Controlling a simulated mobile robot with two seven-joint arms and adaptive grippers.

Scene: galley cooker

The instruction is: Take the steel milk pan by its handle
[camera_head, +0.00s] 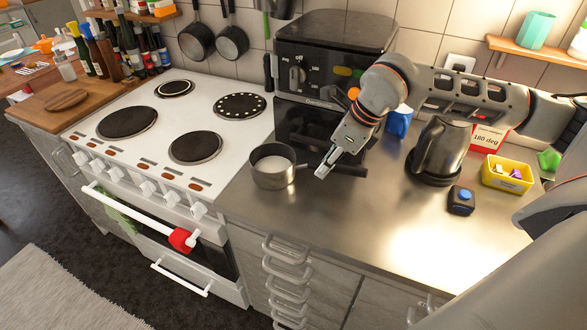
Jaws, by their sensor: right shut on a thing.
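The steel milk pan (272,178) is a small, open grey pot. It appears to stand upright on the steel counter, just right of the white cooker. Its handle points right, towards my right gripper (325,168). My right gripper reaches down from the upper right and is shut on the pan's handle, with its fingers hiding much of it. I cannot tell whether the pan's base is clear of the counter. My left gripper is not in view.
The white cooker (205,112) has four dark hotplates, with no pans on them. A dark kettle (438,150), a blue mug (399,122), a yellow tub (507,178) and a small black box with a blue top (461,202) stand right. Front counter is clear.

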